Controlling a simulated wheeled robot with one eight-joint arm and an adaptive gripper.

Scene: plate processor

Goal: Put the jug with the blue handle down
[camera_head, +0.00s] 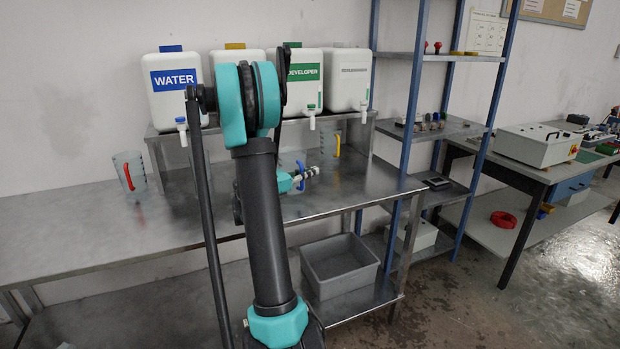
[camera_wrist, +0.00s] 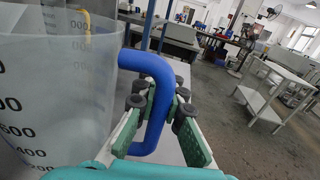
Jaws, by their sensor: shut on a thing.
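The jug (camera_wrist: 55,100) with the blue handle (camera_wrist: 152,100) is clear with dark volume marks and fills the left of the wrist view. My gripper (camera_wrist: 161,106) is shut on the blue handle, one finger on each side of it. In the head view my gripper (camera_head: 308,174) is over the steel bench (camera_head: 365,190), with the blue handle (camera_head: 300,174) beside it. My arm hides much of the jug there. The jug's base is out of the wrist view, and I cannot tell whether it touches the bench.
A red-handled jug (camera_head: 130,172) stands on the left of the bench. A yellow-handled jug (camera_head: 330,148) stands at the back near the raised shelf. White canisters (camera_head: 174,88) line that shelf. A blue-posted rack (camera_head: 410,110) borders the right. The bench's left front is bare.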

